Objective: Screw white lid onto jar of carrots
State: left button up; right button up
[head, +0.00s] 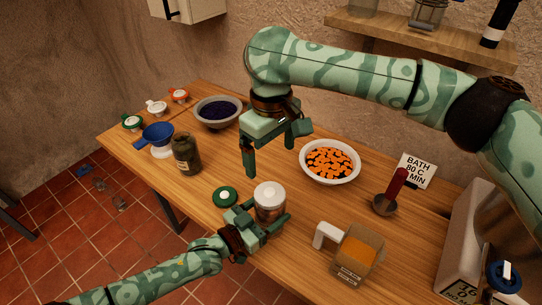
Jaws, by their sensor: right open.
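The jar (268,212) stands at the front middle of the table, with a pale, whitish disc that looks like the white lid (269,190) on its top. I cannot tell how tightly it sits. The jar's contents look brownish and are partly hidden by my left gripper. My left gripper (263,220) has its fingers on both sides of the jar's lower body and appears shut on it. My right gripper (276,154) is open and empty, above and behind the jar, fingers pointing down.
A green lid (225,196) lies left of the jar. A dark jar (187,155), blue funnel (157,136) and grey bowl (218,122) stand further left. A white bowl of orange slices (304,159), a ladle (385,206) and an orange-filled container (357,252) are to the right.

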pick_arm(q)
jog(key=o, duration=1.9)
jog(key=shift+o, duration=0.2)
jog(key=p+v, duration=0.1)
jog(key=v, duration=1.5)
jog(key=shift+s, duration=0.2)
jog(key=shift+a, duration=0.1)
